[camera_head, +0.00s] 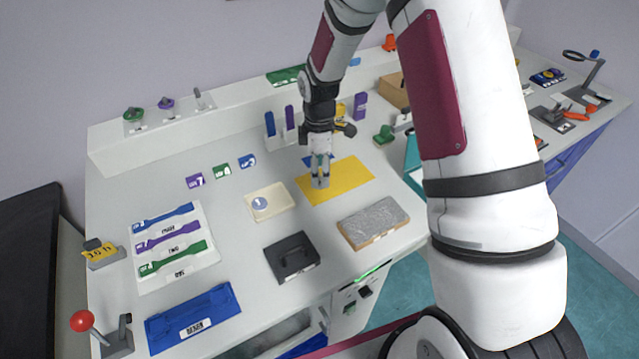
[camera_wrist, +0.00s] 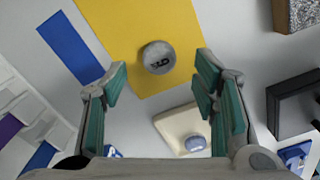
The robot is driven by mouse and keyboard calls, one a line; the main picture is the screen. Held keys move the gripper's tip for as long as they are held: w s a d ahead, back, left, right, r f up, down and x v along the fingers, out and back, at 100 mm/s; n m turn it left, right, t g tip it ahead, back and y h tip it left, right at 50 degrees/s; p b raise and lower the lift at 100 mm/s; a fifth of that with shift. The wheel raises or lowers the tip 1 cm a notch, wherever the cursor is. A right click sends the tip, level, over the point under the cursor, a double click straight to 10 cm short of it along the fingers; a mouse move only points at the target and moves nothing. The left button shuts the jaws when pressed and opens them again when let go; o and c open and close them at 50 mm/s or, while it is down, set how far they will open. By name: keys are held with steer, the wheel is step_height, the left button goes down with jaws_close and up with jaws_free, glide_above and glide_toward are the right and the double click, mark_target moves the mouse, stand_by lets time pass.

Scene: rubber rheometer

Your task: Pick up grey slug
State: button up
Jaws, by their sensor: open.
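The grey slug (camera_wrist: 159,57) is a short round grey piece with dark lettering on top. It sits on the yellow mat (camera_wrist: 120,30), near the mat's edge. In the head view the slug (camera_head: 320,183) shows just below my gripper (camera_head: 320,163), on the yellow mat (camera_head: 350,182). In the wrist view my gripper (camera_wrist: 162,78) is open, with its green-padded fingers spread apart. The slug appears between and beyond the fingertips, with no visible contact. Nothing is held.
A cream tray (camera_head: 278,207) with a small blue-grey disc (camera_head: 260,203) lies left of the mat. A grey textured block (camera_head: 373,222) and a black case (camera_head: 291,258) are nearer the front. Blue and purple uprights (camera_head: 289,122) stand behind my gripper.

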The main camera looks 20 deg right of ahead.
steer(key=shift+f, duration=1.65)
steer(key=c, duration=1)
steer(key=shift+o, duration=0.2)
steer(key=shift+r, duration=0.15)
